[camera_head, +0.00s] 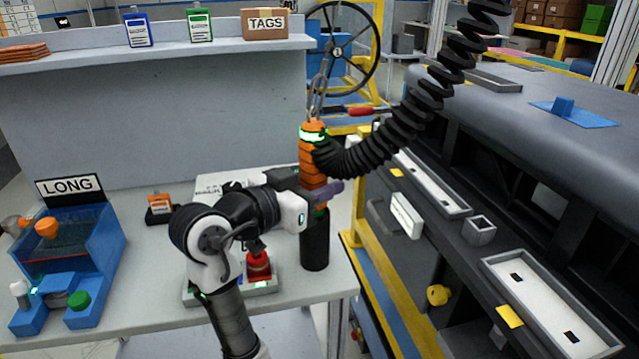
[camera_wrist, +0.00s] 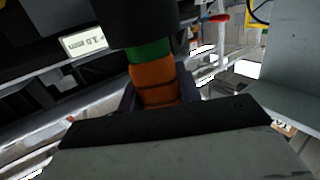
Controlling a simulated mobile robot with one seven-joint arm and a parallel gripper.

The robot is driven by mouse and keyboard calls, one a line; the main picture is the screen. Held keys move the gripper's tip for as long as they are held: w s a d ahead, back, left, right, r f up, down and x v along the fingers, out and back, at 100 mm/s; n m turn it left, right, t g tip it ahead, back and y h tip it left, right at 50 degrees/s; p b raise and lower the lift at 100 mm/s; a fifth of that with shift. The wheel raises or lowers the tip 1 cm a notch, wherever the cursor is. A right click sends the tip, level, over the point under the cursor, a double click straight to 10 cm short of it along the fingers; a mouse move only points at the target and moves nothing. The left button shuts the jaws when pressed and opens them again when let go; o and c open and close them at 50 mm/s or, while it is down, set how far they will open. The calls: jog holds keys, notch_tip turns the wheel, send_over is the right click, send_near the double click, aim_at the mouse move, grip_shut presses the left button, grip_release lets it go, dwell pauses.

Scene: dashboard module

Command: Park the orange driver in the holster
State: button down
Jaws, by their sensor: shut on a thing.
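The orange driver (camera_head: 313,152) stands upright at the right end of the bench, with a lit green-white band near its top. It also shows in the wrist view (camera_wrist: 157,82), orange with a green band at its lower end. My gripper (camera_head: 314,188) is shut around its lower orange body. A black cylinder (camera_head: 315,242), apparently the holster, is directly below the driver, in line with it. The cylinder fills the top of the wrist view (camera_wrist: 135,20). The driver's lower end is hidden, so I cannot tell how deep it sits.
A chain (camera_head: 317,92) meets the driver's top, and a black coiled hose (camera_head: 400,128) runs from its side to upper right. The dashboard module (camera_head: 475,215) lies to the right. A red-topped item (camera_head: 258,265) and a blue LONG bin (camera_head: 95,240) stand on the bench.

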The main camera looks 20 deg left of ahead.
jog(key=c, duration=0.9)
grip_release()
jog(key=shift+f, duration=0.1)
jog(key=b+v, duration=0.1)
jog(key=v, duration=1.2)
jog(key=shift+s+a+b, duration=0.2)
jog(key=shift+s+b, duration=0.1)
jog(key=shift+s, duration=0.05)
